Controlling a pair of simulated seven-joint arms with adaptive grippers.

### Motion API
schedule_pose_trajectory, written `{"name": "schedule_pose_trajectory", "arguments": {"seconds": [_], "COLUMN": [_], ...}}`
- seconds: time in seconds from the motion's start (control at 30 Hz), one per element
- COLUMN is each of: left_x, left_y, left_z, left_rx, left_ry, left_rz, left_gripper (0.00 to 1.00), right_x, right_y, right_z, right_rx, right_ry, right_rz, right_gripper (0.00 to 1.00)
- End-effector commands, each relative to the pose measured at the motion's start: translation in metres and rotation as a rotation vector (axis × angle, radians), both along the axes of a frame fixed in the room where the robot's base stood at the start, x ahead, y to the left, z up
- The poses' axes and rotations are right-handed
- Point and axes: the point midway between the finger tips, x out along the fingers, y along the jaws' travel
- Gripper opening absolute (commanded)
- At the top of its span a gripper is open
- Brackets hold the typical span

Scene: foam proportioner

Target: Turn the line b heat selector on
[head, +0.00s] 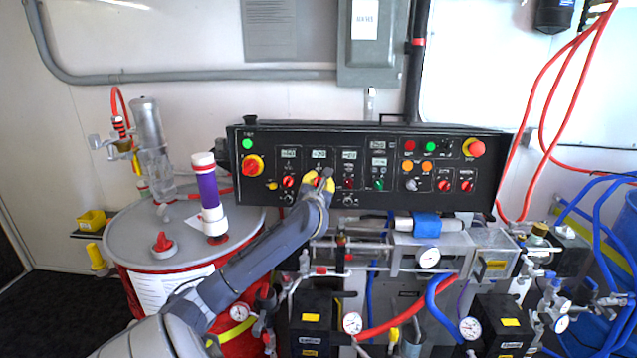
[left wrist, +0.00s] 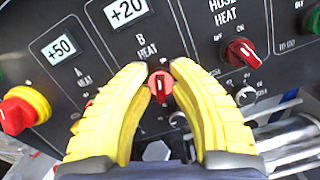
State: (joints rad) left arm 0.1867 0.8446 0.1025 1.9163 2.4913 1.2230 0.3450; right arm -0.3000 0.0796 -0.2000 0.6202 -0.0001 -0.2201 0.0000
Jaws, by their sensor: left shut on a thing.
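The line B heat selector (left wrist: 160,84) is a red rotary knob below the "B HEAT" label and the "+20" display (left wrist: 127,10) on the black control panel (head: 460,200). My left gripper (head: 318,180) is at the panel, and its yellow fingers stand on both sides of the knob in the left wrist view (left wrist: 161,88), shut on it. The knob's white mark looks about upright. In the head view the gripper hides most of this knob. My right gripper is not in view.
The red A heat knob (head: 288,181) is close on the left, and the red hose heat knob (left wrist: 240,52) on the right. A red-and-yellow main switch (head: 251,165) is at the panel's left end. A drum (head: 125,235) stands left of the panel.

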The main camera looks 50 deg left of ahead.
Motion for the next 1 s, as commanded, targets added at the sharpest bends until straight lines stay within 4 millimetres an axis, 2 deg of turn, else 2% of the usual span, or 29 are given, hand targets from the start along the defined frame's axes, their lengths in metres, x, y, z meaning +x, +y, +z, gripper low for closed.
{"name": "schedule_pose_trajectory", "arguments": {"seconds": [0.4,0.97,1.0], "left_x": [0.0008,0.0010,0.0010], "left_y": [0.0001,-0.0002,-0.0002], "left_z": [0.0017,0.0017,0.0018], "left_rx": [0.134,0.155,0.155], "left_ry": [0.132,0.153,0.153], "left_rz": [-0.033,-0.038,-0.038], "left_gripper": [0.00,0.00,0.26], "right_x": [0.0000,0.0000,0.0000], "right_y": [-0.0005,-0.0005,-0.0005], "right_z": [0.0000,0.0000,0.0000], "right_rx": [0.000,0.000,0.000], "right_ry": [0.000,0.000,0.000], "right_rz": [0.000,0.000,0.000], "right_gripper": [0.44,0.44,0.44]}}
